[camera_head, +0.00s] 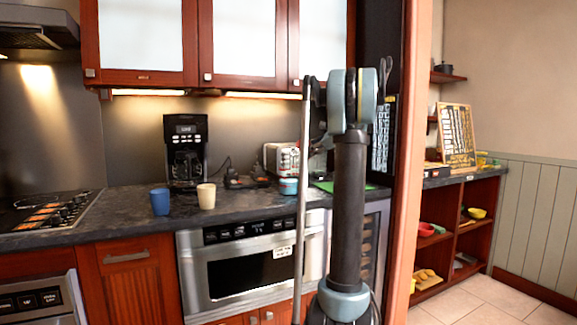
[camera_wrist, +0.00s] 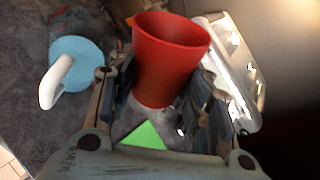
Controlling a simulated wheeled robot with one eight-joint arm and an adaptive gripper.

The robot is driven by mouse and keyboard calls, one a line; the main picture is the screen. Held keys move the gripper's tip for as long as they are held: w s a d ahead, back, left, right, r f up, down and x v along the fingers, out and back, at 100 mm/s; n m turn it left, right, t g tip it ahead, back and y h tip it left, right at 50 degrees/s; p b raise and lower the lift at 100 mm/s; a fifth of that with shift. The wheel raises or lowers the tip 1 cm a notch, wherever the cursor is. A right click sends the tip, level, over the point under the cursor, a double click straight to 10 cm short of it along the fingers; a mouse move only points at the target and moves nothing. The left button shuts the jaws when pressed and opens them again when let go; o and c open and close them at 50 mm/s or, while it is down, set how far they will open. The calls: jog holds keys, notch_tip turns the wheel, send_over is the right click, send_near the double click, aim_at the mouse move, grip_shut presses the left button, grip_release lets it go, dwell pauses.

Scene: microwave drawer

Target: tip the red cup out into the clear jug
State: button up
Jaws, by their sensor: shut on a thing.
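The red cup (camera_wrist: 168,66) is between the fingers of my gripper (camera_wrist: 162,78) in the wrist view. The gripper is shut on its sides. The cup's open rim faces the top of the wrist picture, and what is inside cannot be made out. In the head view my arm hides the gripper and the cup. I cannot make out a separate clear jug in either view. A dark glass carafe (camera_head: 188,165) sits in the coffee maker.
A blue cup (camera_head: 160,201) and a cream cup (camera_head: 206,196) stand on the dark counter (camera_head: 120,220). A toaster (camera_head: 282,158) and a green sheet (camera_wrist: 143,136) are close by.

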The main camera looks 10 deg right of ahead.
jog(key=m+y, duration=0.1)
jog(key=d+m+y, duration=0.1)
jog(key=m, duration=0.1)
jog(key=shift+w+d+y, duration=0.25)
jog(key=shift+y, duration=0.15)
jog(key=shift+r, duration=2)
